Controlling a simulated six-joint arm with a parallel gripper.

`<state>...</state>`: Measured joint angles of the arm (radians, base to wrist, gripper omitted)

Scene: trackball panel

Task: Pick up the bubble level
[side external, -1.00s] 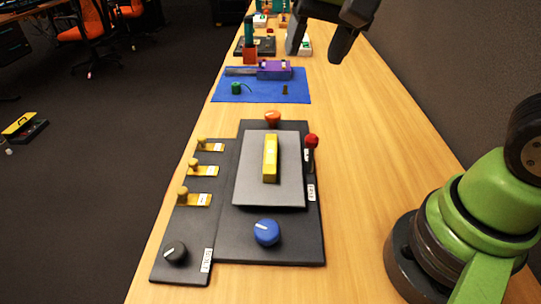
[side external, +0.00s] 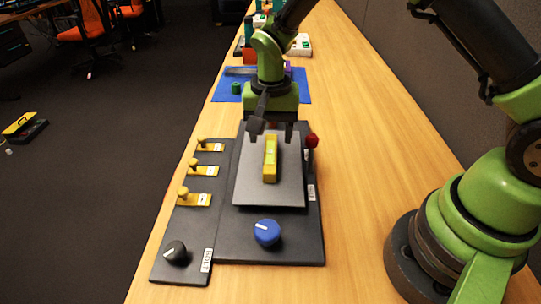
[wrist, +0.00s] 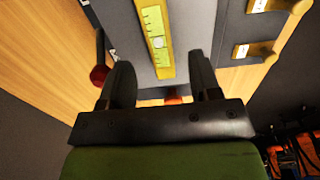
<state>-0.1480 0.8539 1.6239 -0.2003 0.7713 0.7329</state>
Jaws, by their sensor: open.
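The bubble level (side external: 270,160) is a yellow bar lying lengthwise on the grey tilting plate (side external: 285,195) of the dark panel. My gripper (side external: 272,132) is over the far end of the plate, just beyond the far end of the level. In the wrist view, the gripper (wrist: 160,80) has its two fingers spread with nothing between them, and the level (wrist: 156,30) lies ahead, lined up with the gap. Its yellow-green scale and pale vial face the camera.
A red-ball lever (side external: 312,141) stands close to the right of the plate. A blue knob (side external: 267,232) is at the near end, and yellow switches (side external: 190,194) line the left side.

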